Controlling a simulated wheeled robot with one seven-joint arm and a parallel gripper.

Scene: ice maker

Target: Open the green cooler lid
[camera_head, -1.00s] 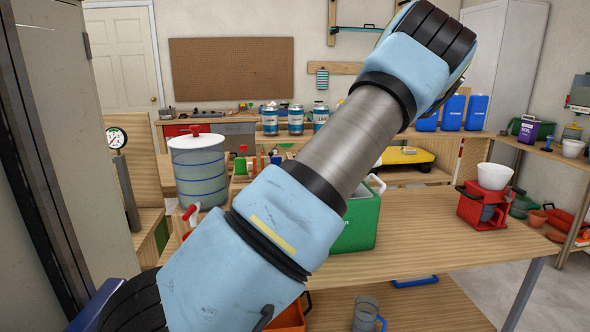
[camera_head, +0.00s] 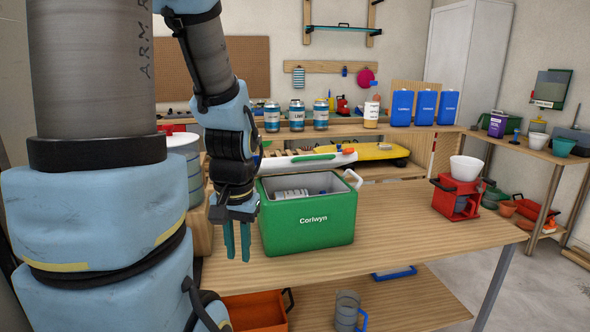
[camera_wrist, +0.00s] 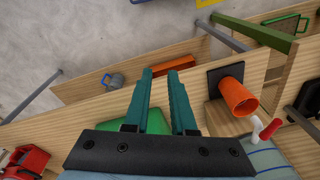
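The green cooler (camera_head: 335,228) stands on the wooden table, with "Corlwyn" on its front. Its top is uncovered in the head view, showing a grey inside with a can (camera_head: 291,194) in it. A white slab with a green strip (camera_head: 310,160) shows behind the cooler's back rim; I cannot tell if this is the lid. A white handle (camera_head: 353,179) sticks up at the right. My gripper (camera_head: 237,257) hangs fingers down beside the cooler's left front corner. Its teal fingers are parted and empty in the wrist view (camera_wrist: 160,74). A green patch, perhaps the cooler, shows behind them.
A red device with a white bowl (camera_head: 464,168) stands at the table's right. A white drum (camera_head: 186,148) stands left, partly behind my arm. An orange bin (camera_head: 255,312) and a grey mug (camera_head: 347,311) are on the lower shelf.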

